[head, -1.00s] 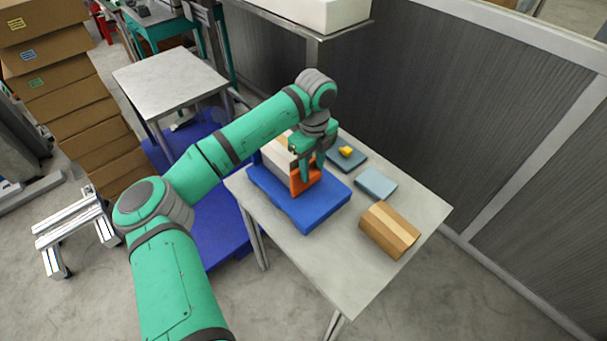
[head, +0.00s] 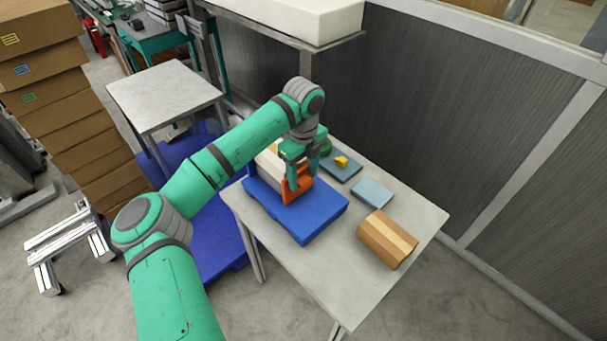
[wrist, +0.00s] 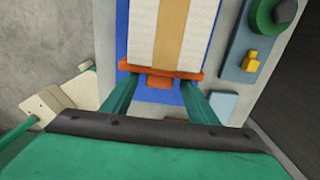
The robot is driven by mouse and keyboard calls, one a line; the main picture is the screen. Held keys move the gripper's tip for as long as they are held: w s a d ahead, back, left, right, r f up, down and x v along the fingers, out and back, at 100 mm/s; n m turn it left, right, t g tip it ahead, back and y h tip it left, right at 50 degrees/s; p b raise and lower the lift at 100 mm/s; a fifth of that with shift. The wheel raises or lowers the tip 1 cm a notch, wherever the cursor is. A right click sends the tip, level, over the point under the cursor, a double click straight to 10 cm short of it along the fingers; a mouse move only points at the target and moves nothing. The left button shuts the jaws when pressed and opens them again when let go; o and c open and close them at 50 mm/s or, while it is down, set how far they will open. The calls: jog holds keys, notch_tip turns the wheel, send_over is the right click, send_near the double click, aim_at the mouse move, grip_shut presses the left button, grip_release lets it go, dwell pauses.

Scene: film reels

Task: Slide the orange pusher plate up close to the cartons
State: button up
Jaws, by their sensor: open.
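The orange pusher plate (head: 297,187) stands on the blue tray (head: 312,222) on the table. In the wrist view the plate (wrist: 188,74) lies across the near end of the white carton block with a tan stripe (wrist: 171,35). It appears to touch the block or nearly so; a gap cannot be made out. In the head view my arm partly hides the carton (head: 268,166). My gripper (wrist: 158,88) is open, its two green fingers apart on either side of the plate's orange tab (wrist: 159,83). In the head view my gripper (head: 298,183) is at the plate.
A wooden block (head: 387,239) and a light blue box (head: 372,192) lie to the right. A dark blue-grey plate (head: 341,171) with a yellow piece (head: 341,161) and a green round part (head: 325,147) lies behind. The table's front right (head: 335,285) is clear.

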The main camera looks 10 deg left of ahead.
aim_at(304, 180)
notch_tip(304, 180, up, 11)
jog(key=shift+f, duration=0.15)
